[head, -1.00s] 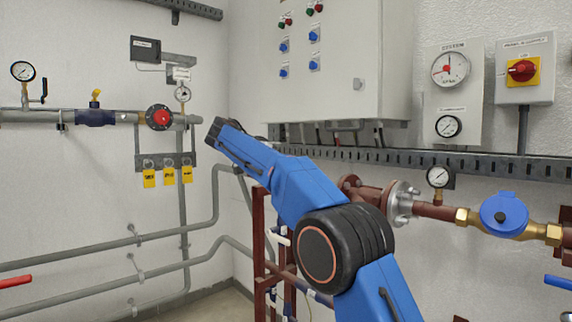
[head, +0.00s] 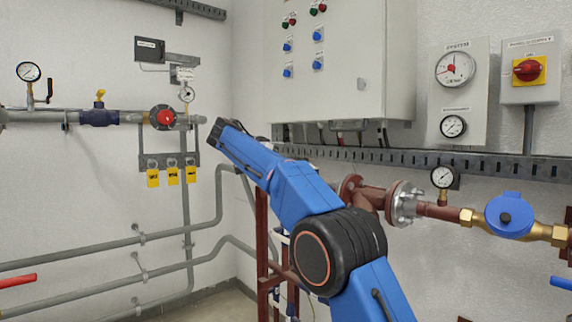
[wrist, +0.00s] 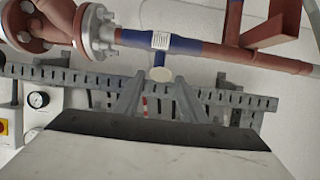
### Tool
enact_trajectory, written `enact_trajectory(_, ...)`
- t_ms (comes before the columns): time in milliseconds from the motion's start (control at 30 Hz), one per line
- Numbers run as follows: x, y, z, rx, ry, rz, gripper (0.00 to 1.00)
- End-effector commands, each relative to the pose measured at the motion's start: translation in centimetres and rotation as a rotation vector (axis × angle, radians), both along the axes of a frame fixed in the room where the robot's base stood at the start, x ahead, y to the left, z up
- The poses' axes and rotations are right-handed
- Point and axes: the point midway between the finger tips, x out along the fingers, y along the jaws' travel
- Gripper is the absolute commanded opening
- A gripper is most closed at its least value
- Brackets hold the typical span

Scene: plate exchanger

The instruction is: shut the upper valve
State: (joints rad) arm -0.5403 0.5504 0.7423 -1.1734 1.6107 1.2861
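My gripper (wrist: 158,84) shows in the wrist view as two grey fingers standing apart, with nothing seen held between them. Beyond the gap is a blue pipe section (wrist: 180,44) with a white label and a pale round end (wrist: 161,74) below it. I cannot tell whether this is a valve or how far off it is. Which valve is the upper one is unclear. In the head view, a valve with a small yellow handle (head: 99,100) sits on the upper left pipe, and a red handle (head: 17,281) is at the lower left edge.
A grey control cabinet (head: 330,60) hangs at the back. A slotted rail (head: 420,160) runs below it. A flanged pipe (head: 404,203) leads right to a blue-capped fitting (head: 508,214). A red pipe frame (head: 264,250) stands behind my arm. Yellow tags (head: 173,175) hang at left.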

Motion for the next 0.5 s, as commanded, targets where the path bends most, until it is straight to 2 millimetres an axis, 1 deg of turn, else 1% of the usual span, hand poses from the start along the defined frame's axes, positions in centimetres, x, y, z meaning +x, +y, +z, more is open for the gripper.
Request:
enact_trajectory(133, -0.1, 0.1, 0.1, 0.0, 0.0, 0.0, 0.38)
enact_trajectory(267, -0.6, 1.0, 0.5, 0.0, -0.001, 0.002, 0.38)
enact_trajectory(367, -1.4, 2.2, 1.0, 0.0, -0.001, 0.002, 0.38)
enact_trajectory(500, -2.9, 4.3, 2.1, 0.0, -0.002, 0.002, 0.38)
